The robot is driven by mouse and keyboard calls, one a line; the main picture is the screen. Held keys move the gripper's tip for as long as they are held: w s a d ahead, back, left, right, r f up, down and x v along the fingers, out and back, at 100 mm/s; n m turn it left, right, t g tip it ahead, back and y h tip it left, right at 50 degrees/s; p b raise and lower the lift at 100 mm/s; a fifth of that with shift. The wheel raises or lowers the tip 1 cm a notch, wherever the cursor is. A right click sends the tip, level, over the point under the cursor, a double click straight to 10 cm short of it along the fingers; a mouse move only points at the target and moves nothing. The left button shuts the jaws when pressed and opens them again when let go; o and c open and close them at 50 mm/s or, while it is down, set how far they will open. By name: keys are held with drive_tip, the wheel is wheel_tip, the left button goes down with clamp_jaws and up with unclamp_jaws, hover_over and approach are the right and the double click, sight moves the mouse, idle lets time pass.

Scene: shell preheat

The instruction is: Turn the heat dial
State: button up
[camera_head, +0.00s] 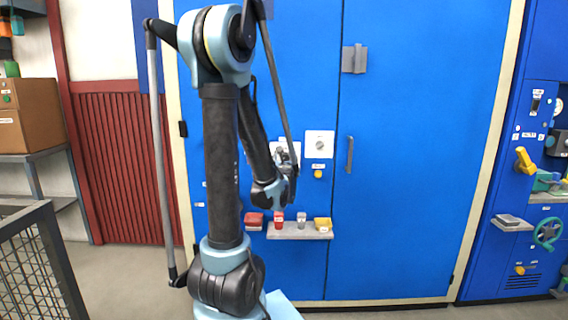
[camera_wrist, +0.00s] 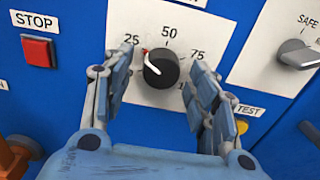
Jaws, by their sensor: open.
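The heat dial (camera_wrist: 168,62) is a round black knob with a white pointer line. It sits on a white plate (camera_wrist: 125,22) marked 25, 50 and 75, with a small red mark near 25. The pointer lies towards the left side, near the 25 mark. My gripper (camera_wrist: 162,72) is open, with one finger on each side of the dial; I cannot tell whether either touches it. The right finger covers part of the plate. In the camera_head view, my gripper (camera_head: 284,163) is in front of the blue cabinet and hides the dial.
A red STOP button (camera_wrist: 37,48) is left of the dial. A SAFE switch (camera_wrist: 298,54) is to the right, with a yellow TEST button (camera_wrist: 241,126) below. A small shelf (camera_head: 300,235) with red, grey and yellow items juts out below my gripper.

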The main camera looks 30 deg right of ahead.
drive_tip(key=shift+c, duration=0.3)
drive_tip(key=c, duration=1)
drive_tip(key=shift+d, duration=0.15)
drive_tip(key=shift+n, duration=0.3)
drive_tip(key=n, duration=1.1)
drive_tip(key=shift+n, duration=0.4)
